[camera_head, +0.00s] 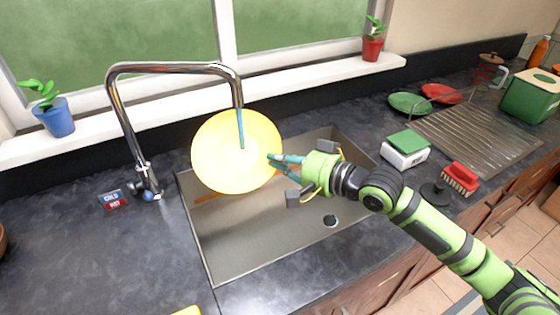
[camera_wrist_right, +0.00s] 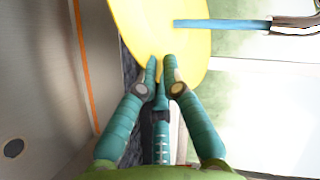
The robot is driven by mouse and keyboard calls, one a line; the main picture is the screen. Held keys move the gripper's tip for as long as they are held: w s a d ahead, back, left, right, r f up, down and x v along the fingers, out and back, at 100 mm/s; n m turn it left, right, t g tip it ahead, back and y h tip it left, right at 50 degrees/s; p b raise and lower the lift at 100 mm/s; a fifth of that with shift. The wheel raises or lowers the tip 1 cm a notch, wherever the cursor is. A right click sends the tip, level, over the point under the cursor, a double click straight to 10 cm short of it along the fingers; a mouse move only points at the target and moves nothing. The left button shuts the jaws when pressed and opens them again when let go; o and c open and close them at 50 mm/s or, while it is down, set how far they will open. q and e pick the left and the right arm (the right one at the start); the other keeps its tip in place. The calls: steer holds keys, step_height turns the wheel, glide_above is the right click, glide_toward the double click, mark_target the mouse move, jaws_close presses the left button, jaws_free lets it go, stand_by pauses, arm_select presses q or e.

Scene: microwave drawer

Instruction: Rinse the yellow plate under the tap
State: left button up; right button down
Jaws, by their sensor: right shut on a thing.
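The yellow plate (camera_head: 215,160) is held up, tilted with its face toward the head camera, above the left part of the sink (camera_head: 270,235). My right gripper (camera_head: 275,160) is shut on the plate's right rim. The right wrist view shows the fingers (camera_wrist_right: 163,70) at the edge of the plate (camera_wrist_right: 140,25). The chrome tap (camera_head: 175,68) arches over from the left. A blue stream of water (camera_head: 240,128) falls from its spout and reaches the plate's middle; it also shows in the right wrist view (camera_wrist_right: 220,23). My left gripper is not in view.
A blue tap knob (camera_head: 148,196) sits by cold and hot labels (camera_head: 113,199). Right of the sink are a white-and-green box (camera_head: 405,150), a red brush (camera_head: 460,178) and a drying rack (camera_head: 480,135). Green (camera_head: 408,103) and red (camera_head: 442,93) plates lie behind. The left counter is mostly clear.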

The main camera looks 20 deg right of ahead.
steer(key=s+a+p, duration=0.2)
steer(key=s+p, duration=0.3)
steer(key=s, duration=0.2)
steer(key=shift+s+a, duration=0.3)
stand_by(0.5)
stand_by(1.1)
steer(key=s+a+r+p, duration=0.1)
steer(key=s+r+p, duration=0.3)
steer(key=p, duration=0.3)
steer(key=shift+s+a, duration=0.3)
steer(key=shift+s, duration=0.1)
